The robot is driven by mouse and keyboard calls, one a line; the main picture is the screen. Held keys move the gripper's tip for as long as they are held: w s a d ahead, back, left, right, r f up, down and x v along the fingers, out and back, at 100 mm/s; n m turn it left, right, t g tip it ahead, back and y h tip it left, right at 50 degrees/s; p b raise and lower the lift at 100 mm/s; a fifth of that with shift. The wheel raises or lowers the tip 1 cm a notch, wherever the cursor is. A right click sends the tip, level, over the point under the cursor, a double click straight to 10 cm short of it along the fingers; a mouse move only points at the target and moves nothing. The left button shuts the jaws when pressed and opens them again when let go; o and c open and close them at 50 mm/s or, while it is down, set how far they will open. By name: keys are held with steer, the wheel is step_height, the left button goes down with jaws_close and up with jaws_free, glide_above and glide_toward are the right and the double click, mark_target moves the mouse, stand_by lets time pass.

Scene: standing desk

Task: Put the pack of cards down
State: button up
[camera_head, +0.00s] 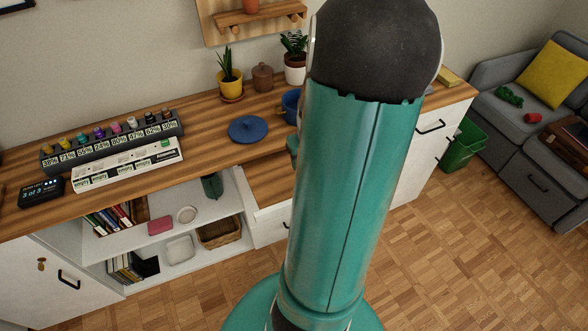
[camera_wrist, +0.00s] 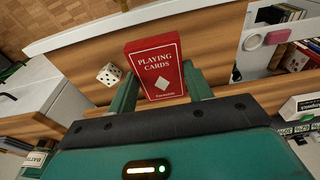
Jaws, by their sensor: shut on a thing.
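The red pack of cards (camera_wrist: 155,65), labelled "PLAYING CARDS", shows in the wrist view between the two teal fingers of my gripper (camera_wrist: 160,88). My gripper is shut on it, with one finger at each side.
A white die (camera_wrist: 109,75) lies left of the pack. Shelves with books (camera_head: 115,218) are below.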

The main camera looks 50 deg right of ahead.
glide_above(293, 175)
steer(key=f, duration=0.6)
steer(key=shift+s+a, duration=0.2)
steer(key=shift+s, duration=0.05)
steer(key=shift+f, duration=1.45)
steer(key=shift+f, duration=0.2)
steer(key=o, duration=1)
steer(key=shift+r, duration=0.1)
steer(key=r, duration=0.4)
steer(key=s+r, duration=0.1)
steer(key=r, duration=0.3)
steer(key=a+r, duration=0.1)
steer(key=r, duration=0.3)
steer(key=shift+s, duration=0.25)
steer(key=shift+r, duration=0.1)
